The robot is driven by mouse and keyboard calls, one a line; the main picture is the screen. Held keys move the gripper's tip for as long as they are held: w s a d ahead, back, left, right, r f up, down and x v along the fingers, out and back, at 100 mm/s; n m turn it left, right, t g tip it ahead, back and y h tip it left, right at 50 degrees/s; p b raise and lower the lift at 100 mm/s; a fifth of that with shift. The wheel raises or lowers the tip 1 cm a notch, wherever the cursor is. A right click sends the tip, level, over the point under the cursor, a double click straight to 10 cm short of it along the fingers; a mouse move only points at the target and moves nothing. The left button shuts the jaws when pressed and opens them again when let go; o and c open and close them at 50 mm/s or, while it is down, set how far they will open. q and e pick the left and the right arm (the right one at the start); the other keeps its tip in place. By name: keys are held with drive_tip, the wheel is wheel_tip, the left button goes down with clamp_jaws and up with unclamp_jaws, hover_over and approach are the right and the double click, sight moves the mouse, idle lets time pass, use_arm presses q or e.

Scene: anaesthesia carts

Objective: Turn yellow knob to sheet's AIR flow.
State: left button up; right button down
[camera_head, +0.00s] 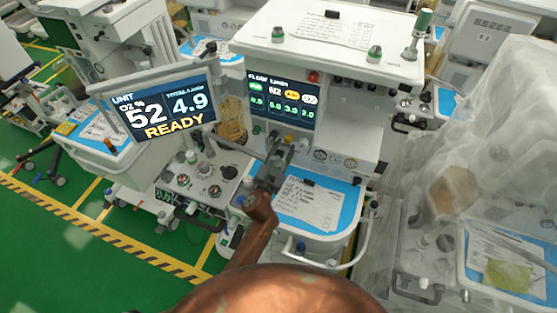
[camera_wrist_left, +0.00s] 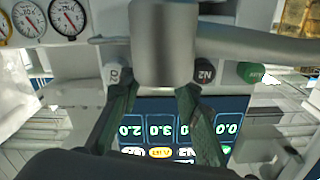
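The cart's flow display (camera_head: 283,98) reads 3.0 under the yellow AIR label. Below it is a row of coloured knobs; the small yellow knob (camera_head: 288,138) shows just above my left gripper (camera_head: 278,153). In the left wrist view, which is upside down, my left gripper (camera_wrist_left: 158,100) has its fingers apart. A grey cylinder (camera_wrist_left: 165,45) stands in line with the gap and hides where the yellow knob sits. A white knob (camera_wrist_left: 115,75) and the N2 knob (camera_wrist_left: 205,73) show on either side. The sheet (camera_head: 310,205) lies on the blue tray; its writing is too small to read. My right gripper is out of view.
A monitor (camera_head: 158,104) reading READY stands left, on an arm reaching toward my gripper. A green knob (camera_wrist_left: 250,72) sits beyond N2. Dial gauges (camera_head: 335,158) are right of the knobs. A plastic-covered cart (camera_head: 480,160) stands at the right.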

use_arm(q)
drive_tip(key=v, duration=1)
drive_tip(key=shift+s, duration=0.2)
